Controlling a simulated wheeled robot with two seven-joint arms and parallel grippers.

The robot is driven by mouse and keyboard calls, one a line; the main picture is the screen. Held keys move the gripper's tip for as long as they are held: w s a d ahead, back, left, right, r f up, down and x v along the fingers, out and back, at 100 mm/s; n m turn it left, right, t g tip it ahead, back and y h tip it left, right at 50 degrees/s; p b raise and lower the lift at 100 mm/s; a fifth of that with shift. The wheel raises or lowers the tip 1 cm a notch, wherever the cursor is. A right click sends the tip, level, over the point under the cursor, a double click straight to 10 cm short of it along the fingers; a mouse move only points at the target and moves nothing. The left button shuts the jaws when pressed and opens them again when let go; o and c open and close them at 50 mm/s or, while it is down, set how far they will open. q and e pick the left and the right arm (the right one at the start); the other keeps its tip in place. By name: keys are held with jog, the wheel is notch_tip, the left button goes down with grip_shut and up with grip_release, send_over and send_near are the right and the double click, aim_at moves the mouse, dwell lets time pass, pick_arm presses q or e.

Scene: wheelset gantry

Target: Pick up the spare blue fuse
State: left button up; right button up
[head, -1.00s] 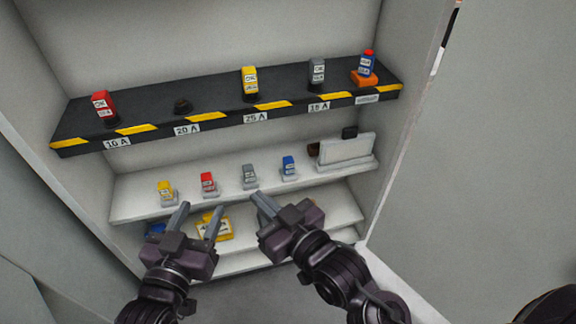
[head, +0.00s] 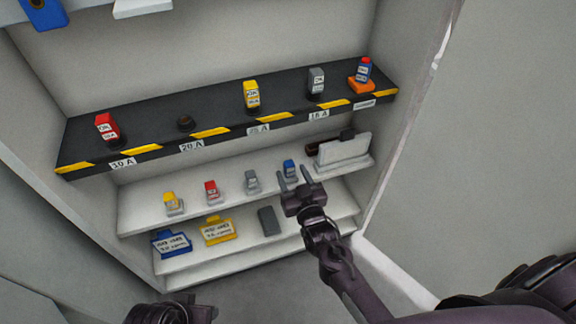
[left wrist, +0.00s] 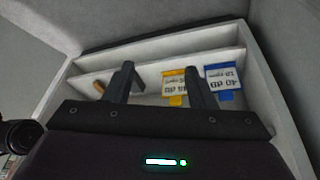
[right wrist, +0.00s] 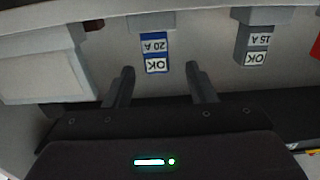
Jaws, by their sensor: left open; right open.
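The spare blue fuse (head: 289,168) stands on the white middle shelf (head: 232,200), at the right end of a row of fuses. In the right wrist view the blue fuse (right wrist: 155,52) carries an "OK 20 A" label and shows between the fingertips, beyond them. My right gripper (head: 295,180) is open and empty, just in front of this fuse, and no contact shows. My left gripper (left wrist: 161,85) is open and empty in front of the lower shelves; only part of it shows at the head view's bottom edge.
Yellow (head: 173,203), red (head: 211,191) and grey (head: 251,181) fuses stand left of the blue one. A white case (head: 343,150) is close on its right. The black upper shelf (head: 150,125) overhangs, holding several fuses and a blue-and-red item (head: 363,69) on an orange block (head: 361,85).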

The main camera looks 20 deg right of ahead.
aim_at(287, 161)
jog(key=w+b, duration=0.1)
jog(key=w, duration=0.5)
jog(key=shift+w, duration=0.1)
pick_arm(q)
jog(key=shift+w+d+f+t+h, duration=0.1)
jog(key=shift+w+d+t+h, duration=0.15)
jog(key=shift+d, duration=0.3)
jog(key=shift+w+d+f+t+h, duration=0.15)
jog(key=shift+d+t+h, duration=0.15)
jog(key=shift+d, duration=0.2)
jog(key=shift+r, duration=0.1)
pick_arm(e)
jog(key=shift+c, duration=0.4)
jog(key=c, duration=1)
